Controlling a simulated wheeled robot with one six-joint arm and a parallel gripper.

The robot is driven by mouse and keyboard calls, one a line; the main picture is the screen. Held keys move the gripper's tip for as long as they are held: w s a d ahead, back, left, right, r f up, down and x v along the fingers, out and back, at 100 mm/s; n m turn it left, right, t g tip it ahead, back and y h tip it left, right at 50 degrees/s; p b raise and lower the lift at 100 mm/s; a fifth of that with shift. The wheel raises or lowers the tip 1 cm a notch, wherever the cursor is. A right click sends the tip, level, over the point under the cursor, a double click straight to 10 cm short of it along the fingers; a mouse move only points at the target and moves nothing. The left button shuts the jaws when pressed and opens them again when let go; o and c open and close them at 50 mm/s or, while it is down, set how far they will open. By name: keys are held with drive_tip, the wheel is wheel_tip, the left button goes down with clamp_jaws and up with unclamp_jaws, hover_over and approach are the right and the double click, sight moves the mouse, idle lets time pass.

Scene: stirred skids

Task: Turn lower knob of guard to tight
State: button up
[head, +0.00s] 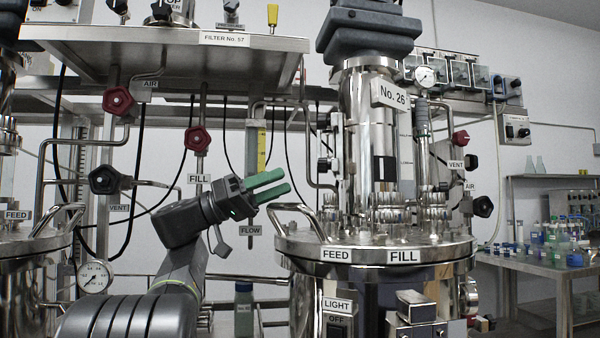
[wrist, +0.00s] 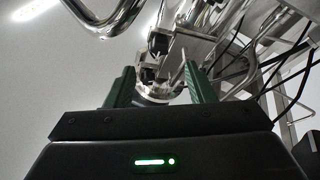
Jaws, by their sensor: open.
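My gripper (head: 284,181) is open and empty. Its two green fingers point right toward the steel vessel marked No. 26 (head: 354,100), with a gap between them and it. On the vessel's left side a narrow upright fitting, which looks like the guard, carries a black upper knob (head: 323,121) and a black lower knob (head: 323,165). The lower knob stands slightly above and right of the fingertips. In the wrist view, dark knob-like parts (wrist: 147,73) and shiny metal show between the open fingers (wrist: 158,70). Any tight marking is too small to read.
The vessel's lid (head: 375,252) has a bent handle (head: 300,216) close to the fingers. A FILL valve (head: 197,139) and a VENT valve (head: 104,180) stand left of the gripper. A steel shelf (head: 165,50) hangs above. A bench with bottles (head: 540,268) is far right.

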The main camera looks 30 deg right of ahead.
drive_tip(key=v, duration=0.6)
drive_tip(key=shift+p, duration=0.3)
